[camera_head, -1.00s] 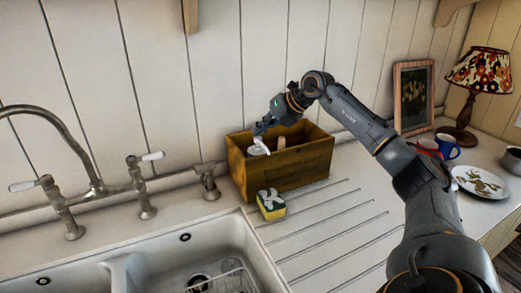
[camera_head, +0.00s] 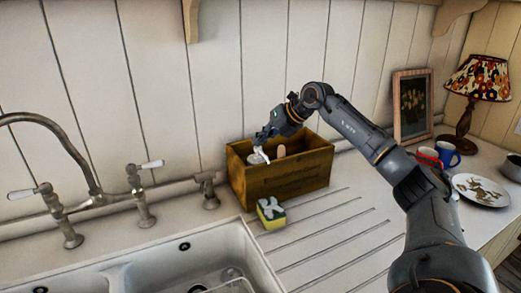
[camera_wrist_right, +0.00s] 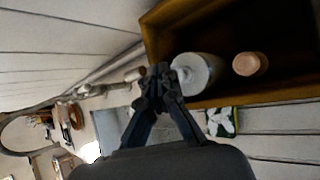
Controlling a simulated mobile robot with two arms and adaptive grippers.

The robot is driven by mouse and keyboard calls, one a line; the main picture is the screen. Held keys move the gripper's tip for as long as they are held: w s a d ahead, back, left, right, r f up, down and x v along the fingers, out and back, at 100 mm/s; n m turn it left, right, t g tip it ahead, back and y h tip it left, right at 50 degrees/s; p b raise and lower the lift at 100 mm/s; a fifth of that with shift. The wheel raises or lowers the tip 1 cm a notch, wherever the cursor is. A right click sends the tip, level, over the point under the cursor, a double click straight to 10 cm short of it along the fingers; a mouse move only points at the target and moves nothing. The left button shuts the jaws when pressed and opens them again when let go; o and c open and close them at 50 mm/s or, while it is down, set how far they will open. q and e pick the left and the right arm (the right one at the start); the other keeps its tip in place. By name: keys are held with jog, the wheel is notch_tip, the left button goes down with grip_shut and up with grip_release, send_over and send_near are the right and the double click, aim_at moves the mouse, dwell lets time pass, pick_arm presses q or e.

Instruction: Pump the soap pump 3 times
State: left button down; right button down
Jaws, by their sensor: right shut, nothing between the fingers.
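The soap pump (camera_head: 257,159) is a pale bottle standing in the left end of a wooden box (camera_head: 290,181). In the right wrist view, its round pale top (camera_wrist_right: 203,72) shows just right of my fingertips. My right gripper (camera_head: 263,138) points down at the pump's top from above. Its fingers are shut with nothing between them; they also show in the right wrist view (camera_wrist_right: 160,78). The fingertips overlap the pump's edge there, and I cannot tell whether they touch it. The gripper partly hides the pump head. My left gripper is not in view.
A light wooden rod-like item (camera_head: 281,151) stands beside the pump in the box. A plate (camera_head: 482,189), mugs, frame and lamp (camera_head: 480,80) stand to the right.

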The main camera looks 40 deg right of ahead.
jog(key=shift+f, duration=0.15)
dwell(0.3)
jog(key=shift+f, duration=0.35)
jog(key=shift+r+p, duration=0.45)
dwell(0.3)
notch_tip(320, 180, up, 6)
jog(key=p, duration=0.5)
jog(key=shift+r+p, duration=0.1)
jog(key=shift+p, duration=0.25)
